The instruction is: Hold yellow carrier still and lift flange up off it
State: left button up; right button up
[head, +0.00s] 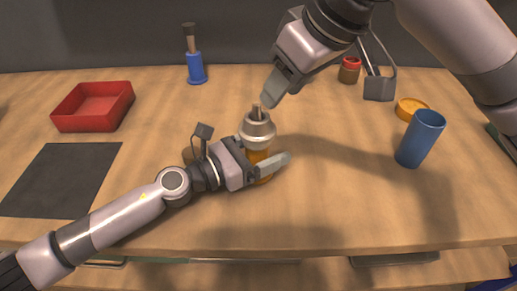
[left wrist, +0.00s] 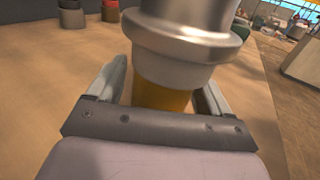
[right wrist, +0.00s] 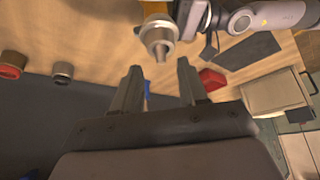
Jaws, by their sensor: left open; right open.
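The silver flange (head: 257,130) sits on top of the yellow carrier (head: 265,179), near the middle of the table; a thin stem rises from its top. My left gripper (head: 264,160) has its open fingers around the carrier, below the flange. In the left wrist view the carrier (left wrist: 160,95) stands between the fingers, under the flange (left wrist: 185,42); contact is unclear. My right gripper (head: 274,92) is open and empty, just above the flange. In the right wrist view the flange (right wrist: 157,36) lies beyond the fingertips, not between them. The carrier's lower part is partly hidden.
A red tray (head: 62,122) and black mat (head: 60,180) are at left. A blue holder (head: 196,68) stands at the back. The front right is clear.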

pick_arm(q)
jog(key=c, duration=1.2)
grip_shut()
pick_arm(e)
jog(key=shift+o, duration=0.9)
jog(key=o, duration=0.5)
jog(key=n+t+y, duration=0.3)
jog(key=y, duration=0.4)
send_near(260, 117)
jog(key=x, duration=1.2)
jog(key=shift+w+a+f, duration=0.1)
jog(key=shift+w+a, duration=0.1)
